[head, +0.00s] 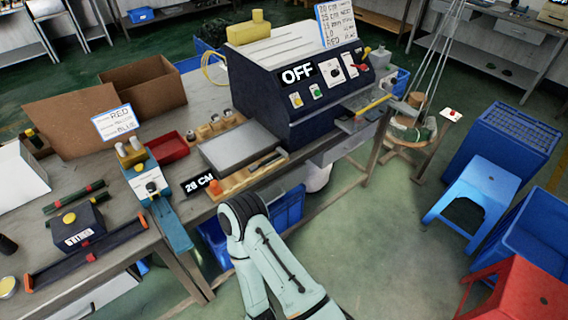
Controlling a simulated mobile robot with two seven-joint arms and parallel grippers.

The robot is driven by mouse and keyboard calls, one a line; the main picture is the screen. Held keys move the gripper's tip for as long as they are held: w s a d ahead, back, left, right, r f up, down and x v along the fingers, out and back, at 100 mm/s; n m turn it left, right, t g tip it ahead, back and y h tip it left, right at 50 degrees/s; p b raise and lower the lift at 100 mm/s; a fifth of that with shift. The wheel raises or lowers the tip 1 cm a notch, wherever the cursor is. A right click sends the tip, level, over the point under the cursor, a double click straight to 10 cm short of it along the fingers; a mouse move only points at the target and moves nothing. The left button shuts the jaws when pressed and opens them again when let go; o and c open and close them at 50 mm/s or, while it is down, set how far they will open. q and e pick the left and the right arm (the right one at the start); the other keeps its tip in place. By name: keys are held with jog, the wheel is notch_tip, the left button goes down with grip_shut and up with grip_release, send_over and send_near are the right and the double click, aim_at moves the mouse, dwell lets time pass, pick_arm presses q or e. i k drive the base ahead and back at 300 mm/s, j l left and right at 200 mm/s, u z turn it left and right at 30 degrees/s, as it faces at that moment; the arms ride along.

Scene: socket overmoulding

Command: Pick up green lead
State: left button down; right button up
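I cannot single out the green lead for certain. A dark green coil or bundle (408,133) lies around the foot of a tan spool (416,100) on a small round stand at the right of the bench. Thin pale lines rise from this stand towards the top of the picture. Neither gripper shows; only a pale green link of my arm (275,262) is in view at bottom centre, bent at a dark joint, with nothing seen in a hand.
A dark blue machine (300,85) reading "OFF" stands on the bench. A "28 CM" sign (200,182), a blue hand press (150,187) and an open cardboard box (145,85) are left of it. A blue stool (472,188), blue crates and a red stool (525,290) stand at right. The floor between is clear.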

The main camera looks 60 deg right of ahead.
aim_at(254, 167)
jog(key=l+z, duration=0.1)
jog(key=z, duration=0.7)
jog(key=l+z, duration=0.1)
jog(key=z, duration=0.35)
jog(key=i+z, duration=0.1)
jog(key=z, duration=0.3)
jog(key=i+l+z, duration=0.1)
jog(key=i+l, duration=0.15)
jog(key=i, duration=0.15)
jog(key=z, duration=0.1)
